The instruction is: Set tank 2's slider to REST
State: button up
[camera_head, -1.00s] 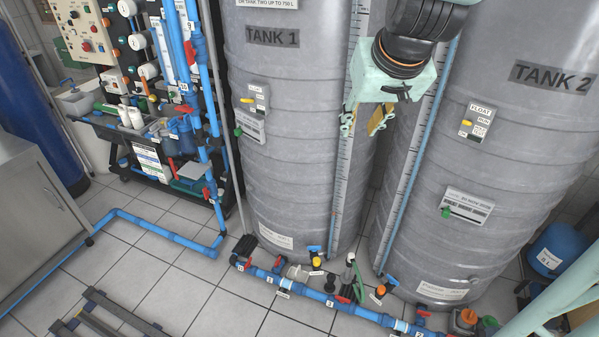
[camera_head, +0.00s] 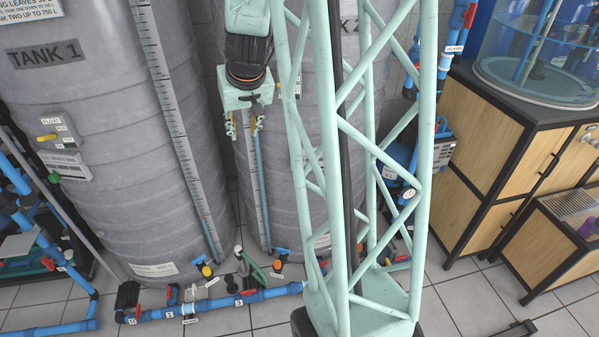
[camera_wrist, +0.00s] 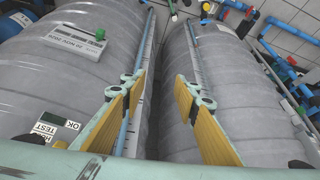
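My gripper (camera_head: 244,124) hangs fingers-down before the gap between the tanks, open and empty. In the wrist view my gripper (camera_wrist: 158,92) shows two well-spread fingers with yellow pads and nothing between them. That view looks upside down, so its left tank appears to be tank 2.
Tank 1 (camera_head: 95,120) stands left with its float plate (camera_head: 58,130) and yellow knob. Blue pipes and valves (camera_head: 215,303) run along the floor. A wooden cabinet (camera_head: 475,145) stands right. Open tiled floor (camera_head: 480,300) lies before it.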

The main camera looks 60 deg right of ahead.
jog(key=s+d+f+m+g+b, duration=0.1)
jog(key=s+d+f, duration=0.3)
jog(key=d+f, duration=0.4)
jog(key=s+d+f+m+b, duration=0.1)
jog(key=s+d+f, duration=0.3)
jog(key=d+f, duration=0.4)
jog(key=shift+s+d+f+m+g+h, duration=0.2)
jog(key=shift+s+d+m+g+h, duration=0.15)
jog(key=shift+d+m, duration=0.4)
jog(key=shift+w+f, duration=0.1)
jog(key=shift+f, duration=0.05)
jog(key=shift+b+x, duration=4.45)
jog(key=shift+x, duration=2.25)
grip_shut()
